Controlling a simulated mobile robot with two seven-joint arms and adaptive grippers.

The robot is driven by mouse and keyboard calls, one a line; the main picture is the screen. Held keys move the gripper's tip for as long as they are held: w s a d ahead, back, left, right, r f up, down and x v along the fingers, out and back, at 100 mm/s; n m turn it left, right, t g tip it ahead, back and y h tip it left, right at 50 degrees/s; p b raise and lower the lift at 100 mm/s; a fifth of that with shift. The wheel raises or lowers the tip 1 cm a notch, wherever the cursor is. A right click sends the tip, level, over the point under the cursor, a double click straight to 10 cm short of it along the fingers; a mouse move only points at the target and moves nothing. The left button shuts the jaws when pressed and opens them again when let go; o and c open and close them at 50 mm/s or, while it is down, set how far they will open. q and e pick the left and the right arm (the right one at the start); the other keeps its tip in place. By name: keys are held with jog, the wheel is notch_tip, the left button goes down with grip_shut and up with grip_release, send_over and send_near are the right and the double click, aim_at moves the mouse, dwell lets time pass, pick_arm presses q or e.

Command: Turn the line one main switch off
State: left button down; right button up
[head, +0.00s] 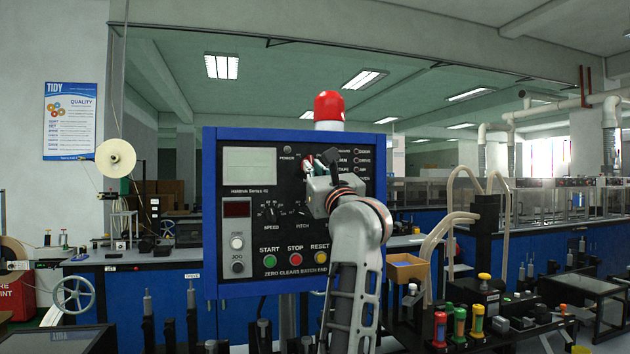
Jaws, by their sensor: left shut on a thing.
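The control panel (215,230) has a blue frame and a black face and stands straight ahead. My left arm reaches up in front of it. My left gripper (322,164) is at the upper middle of the face, just below the POWER lamp (287,150), and is shut on the main switch (307,167). Only a small red and white part of the switch shows beside the fingers. Its exact position cannot be read, as the gripper covers most of it. My right gripper is not in view.
Below are the SPEED and PITCH knobs and the green START (271,260), red STOP (295,259) and yellow RESET (321,257) buttons. A red beacon (328,106) tops the panel. Benches with machines (489,300) stand to the right, and a tape reel (115,158) to the left.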

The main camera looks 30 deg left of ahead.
pick_arm(q)
jog(key=n+g, duration=0.1)
jog(key=n, duration=0.2)
jog(key=n+g+y+b, duration=0.1)
jog(key=n+g, duration=0.1)
jog(key=n, duration=0.2)
jog(key=n+g+b, duration=0.1)
jog(key=n, duration=0.2)
jog(key=shift+w+d+n+g+y, duration=0.2)
jog(key=shift+w+n+g+y, duration=0.1)
jog(key=shift+n+g, duration=0.1)
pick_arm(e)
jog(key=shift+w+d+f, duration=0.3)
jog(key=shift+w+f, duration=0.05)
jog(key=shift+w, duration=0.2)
pick_arm(q)
jog(key=shift+r, duration=0.1)
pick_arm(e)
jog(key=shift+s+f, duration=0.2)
pick_arm(q)
jog(key=c, duration=2.2)
grip_release()
jog(key=shift+o, duration=0.2)
jog(key=shift+s, duration=0.1)
